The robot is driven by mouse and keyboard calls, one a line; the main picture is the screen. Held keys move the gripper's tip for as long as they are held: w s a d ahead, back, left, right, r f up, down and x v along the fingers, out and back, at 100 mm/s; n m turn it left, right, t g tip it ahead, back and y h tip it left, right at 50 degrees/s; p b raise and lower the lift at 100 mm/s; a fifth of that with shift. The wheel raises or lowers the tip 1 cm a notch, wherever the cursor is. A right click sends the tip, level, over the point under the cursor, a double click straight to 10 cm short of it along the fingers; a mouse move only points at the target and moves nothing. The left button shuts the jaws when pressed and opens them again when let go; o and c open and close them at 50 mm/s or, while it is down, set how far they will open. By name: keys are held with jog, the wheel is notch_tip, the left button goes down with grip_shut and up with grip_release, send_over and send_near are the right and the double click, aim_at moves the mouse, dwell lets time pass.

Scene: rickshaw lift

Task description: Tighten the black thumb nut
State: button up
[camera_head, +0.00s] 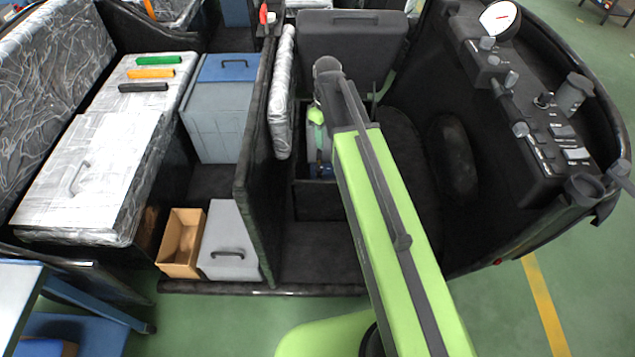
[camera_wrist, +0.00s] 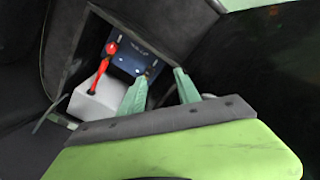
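I cannot make out the black thumb nut for certain in either view. In the wrist view, a blue box (camera_wrist: 130,62) with small posts on top sits in a dark compartment. A small dark spot shows at its right edge, beside my left fingertip, too small to identify. A red lever or cable end (camera_wrist: 104,66) stands over a pale grey block (camera_wrist: 96,103) left of the blue box. My gripper (camera_wrist: 161,74) has its two green fingers apart, with nothing visible between them. In the head view my gripper (camera_head: 317,122) reaches down into the compartment, and my arm hides part of it.
The compartment's dark walls (camera_wrist: 72,75) stand close around the blue box. A black partition (camera_head: 254,150) and a silver-wrapped pad (camera_head: 282,95) lie left of my arm. A black case (camera_head: 352,42) stands behind it. A control console (camera_head: 540,125) is at the right.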

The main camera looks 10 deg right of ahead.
aim_at(319, 167)
jog(key=w+f+n+b, duration=0.6)
jog(key=w+f, duration=0.4)
notch_tip(319, 167, down, 18)
jog(key=b, duration=1.7)
jog(key=shift+s+r+b, duration=0.1)
jog(key=shift+r+b, duration=0.15)
jog(key=shift+b, duration=0.15)
jog(key=shift+r, duration=0.1)
grip_shut()
